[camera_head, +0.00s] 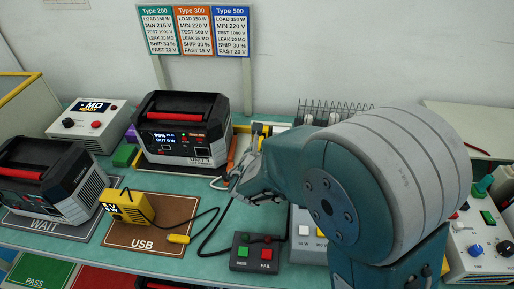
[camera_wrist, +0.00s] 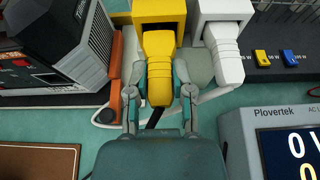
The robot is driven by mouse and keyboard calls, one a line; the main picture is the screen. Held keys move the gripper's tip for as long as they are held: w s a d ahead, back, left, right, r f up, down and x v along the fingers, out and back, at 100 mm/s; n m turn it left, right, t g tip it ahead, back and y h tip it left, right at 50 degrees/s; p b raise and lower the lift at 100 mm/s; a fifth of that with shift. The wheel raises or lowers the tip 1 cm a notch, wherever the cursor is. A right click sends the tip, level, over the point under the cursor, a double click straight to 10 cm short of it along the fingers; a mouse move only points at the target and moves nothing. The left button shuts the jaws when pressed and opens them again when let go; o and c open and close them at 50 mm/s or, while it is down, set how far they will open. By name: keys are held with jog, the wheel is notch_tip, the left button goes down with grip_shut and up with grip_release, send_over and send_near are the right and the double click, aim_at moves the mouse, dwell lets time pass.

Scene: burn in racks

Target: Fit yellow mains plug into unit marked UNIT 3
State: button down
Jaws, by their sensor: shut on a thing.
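The yellow mains plug (camera_wrist: 158,60) is between the fingers of my gripper (camera_wrist: 160,82), which is shut on it. The plug's front end meets a yellow socket block (camera_wrist: 160,10); I cannot tell whether it is seated in it. A dark cord runs back from the plug under my gripper. In the head view my gripper (camera_head: 236,181) is just right of the unit marked UNIT 3 (camera_head: 186,130), a black case with a red handle and a lit display. Its side also shows in the wrist view (camera_wrist: 75,50) at the left. My arm hides much of the bench there.
A white plug (camera_wrist: 226,60) sits at a white socket block beside the yellow one. An orange upright piece (camera_wrist: 130,70) is close left of my gripper. A PASS/FAIL button box (camera_head: 254,253), a yellow USB tester (camera_head: 127,207) and another black unit (camera_head: 45,180) stand on the bench.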

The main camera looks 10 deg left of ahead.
jog(key=shift+s, duration=1.3)
